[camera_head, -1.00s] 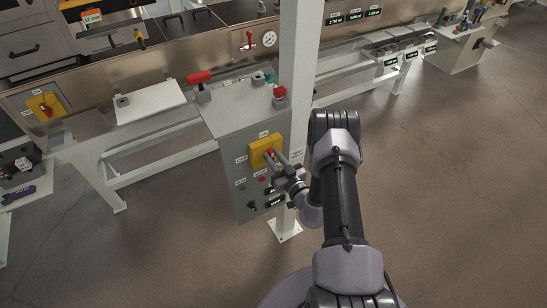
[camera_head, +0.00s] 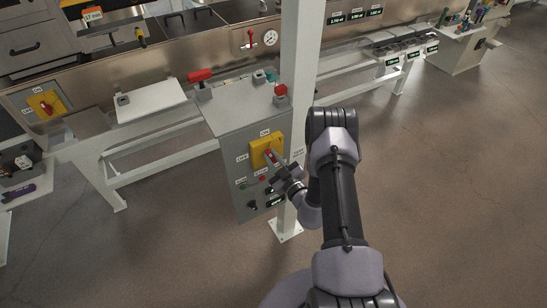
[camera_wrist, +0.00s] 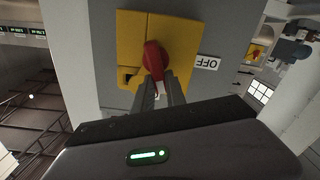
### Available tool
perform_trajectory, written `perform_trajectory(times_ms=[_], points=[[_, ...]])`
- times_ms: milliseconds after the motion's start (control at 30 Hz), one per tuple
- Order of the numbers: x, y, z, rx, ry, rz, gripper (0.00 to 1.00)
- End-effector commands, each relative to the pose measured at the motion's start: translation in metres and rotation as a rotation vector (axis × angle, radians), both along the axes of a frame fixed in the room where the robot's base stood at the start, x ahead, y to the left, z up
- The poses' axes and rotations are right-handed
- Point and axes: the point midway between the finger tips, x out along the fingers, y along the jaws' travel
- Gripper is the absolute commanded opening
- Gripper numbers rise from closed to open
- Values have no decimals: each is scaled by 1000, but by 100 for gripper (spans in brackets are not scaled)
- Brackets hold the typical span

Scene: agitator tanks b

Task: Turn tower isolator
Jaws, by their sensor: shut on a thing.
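The isolator is a yellow plate (camera_head: 258,147) with a red rotary handle (camera_head: 270,158) on the sloped front of a grey control cabinet (camera_head: 232,183). Labels ON above and OFF at the left mark the plate. My gripper (camera_head: 276,163) reaches it from the lower right, and its fingertips meet the handle. In the wrist view the red handle (camera_wrist: 155,58) stands nearly upright, slightly tilted, on the yellow plate (camera_wrist: 185,42). My gripper (camera_wrist: 161,82) is shut on the lower end of the handle there. The OFF label (camera_wrist: 208,62) shows upside down beside the plate.
A white post (camera_head: 298,110) stands close at the right of the cabinet, beside my arm. Below the isolator are small buttons and a display (camera_head: 275,201). A second yellow isolator (camera_head: 46,104) sits at the far left. Floor at the right is open.

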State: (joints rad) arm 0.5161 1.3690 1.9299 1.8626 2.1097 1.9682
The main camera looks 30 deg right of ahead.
Motion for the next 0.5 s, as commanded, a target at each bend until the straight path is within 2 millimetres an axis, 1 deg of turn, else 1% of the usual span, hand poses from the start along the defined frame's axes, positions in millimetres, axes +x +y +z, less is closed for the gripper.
perform_trajectory(times_ms=[33,500], points=[[-1,2,-4,-40,4,0,0],[-2,11,-12,-487,-9,1,0]])
